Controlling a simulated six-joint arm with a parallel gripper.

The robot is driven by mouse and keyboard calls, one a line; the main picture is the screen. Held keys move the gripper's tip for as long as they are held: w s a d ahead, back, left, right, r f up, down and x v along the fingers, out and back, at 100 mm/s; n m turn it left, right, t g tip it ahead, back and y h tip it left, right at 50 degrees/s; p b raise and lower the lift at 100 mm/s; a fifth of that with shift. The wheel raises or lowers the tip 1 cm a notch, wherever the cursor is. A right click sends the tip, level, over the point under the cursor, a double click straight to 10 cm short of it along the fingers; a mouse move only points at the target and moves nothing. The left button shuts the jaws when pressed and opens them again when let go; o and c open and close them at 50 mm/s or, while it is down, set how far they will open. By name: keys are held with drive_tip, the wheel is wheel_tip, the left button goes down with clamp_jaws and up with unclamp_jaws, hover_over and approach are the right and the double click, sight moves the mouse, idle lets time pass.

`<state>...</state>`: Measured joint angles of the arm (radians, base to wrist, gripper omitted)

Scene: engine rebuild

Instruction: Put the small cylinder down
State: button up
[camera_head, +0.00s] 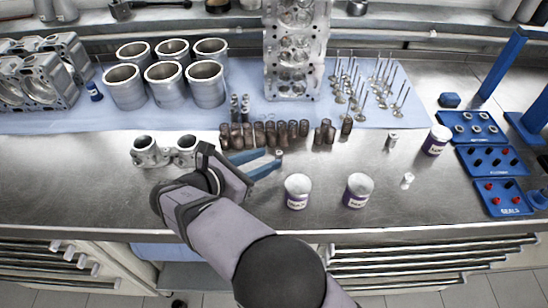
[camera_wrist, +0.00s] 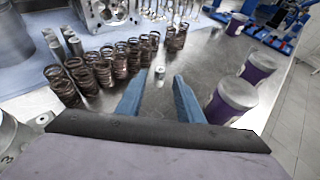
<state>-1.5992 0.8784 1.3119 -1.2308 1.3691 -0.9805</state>
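Two purple-labelled cans (camera_head: 298,191) (camera_head: 358,190) stand to the right of my gripper. Paired metal cylinders (camera_head: 165,152) are at its left. Blue trays (camera_head: 490,160) lie far right. Bare bench (camera_head: 325,165) lies between cans and springs.

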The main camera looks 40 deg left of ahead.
drive_tip(key=shift+b+v, duration=0.45)
drive_tip(key=shift+v, duration=2.55)
drive_tip(key=shift+w, duration=0.15)
